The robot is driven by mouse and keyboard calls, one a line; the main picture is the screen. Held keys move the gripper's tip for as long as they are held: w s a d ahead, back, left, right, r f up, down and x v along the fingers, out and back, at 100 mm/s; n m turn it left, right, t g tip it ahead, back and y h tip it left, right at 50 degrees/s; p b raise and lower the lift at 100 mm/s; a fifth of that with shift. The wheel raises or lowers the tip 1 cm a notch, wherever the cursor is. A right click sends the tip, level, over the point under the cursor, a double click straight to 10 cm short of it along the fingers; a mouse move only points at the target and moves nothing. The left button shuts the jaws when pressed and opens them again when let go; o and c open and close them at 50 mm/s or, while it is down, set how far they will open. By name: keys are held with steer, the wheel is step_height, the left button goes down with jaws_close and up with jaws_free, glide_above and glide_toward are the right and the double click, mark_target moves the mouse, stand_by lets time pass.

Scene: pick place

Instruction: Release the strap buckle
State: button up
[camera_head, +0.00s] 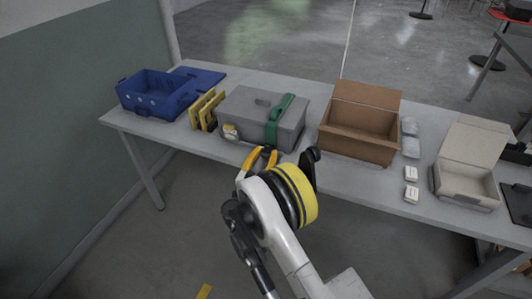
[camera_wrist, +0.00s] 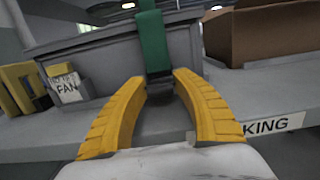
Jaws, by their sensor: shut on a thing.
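A grey case (camera_head: 255,112) stands on the table with a green strap (camera_head: 279,115) over its lid and down its front. In the wrist view the green strap (camera_wrist: 152,42) hangs down the case front to a dark strap buckle (camera_wrist: 160,82) at its lower end. My gripper (camera_head: 262,152) is at the front of the case, at the table's front edge. Its yellow fingers (camera_wrist: 160,78) are shut on the buckle, one on each side. The fingertips partly hide the buckle, so its latch cannot be made out.
Left of the case are yellow-framed pieces (camera_head: 203,109) and a blue crate (camera_head: 157,97). To its right stand an open brown box (camera_head: 355,145) and an open pale box (camera_head: 465,185), with small white packs (camera_head: 411,173) between. A "FAN" label (camera_wrist: 66,87) is on the case front.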

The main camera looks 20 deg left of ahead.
steer(key=o, duration=1.3)
step_height(320, 180, up, 10)
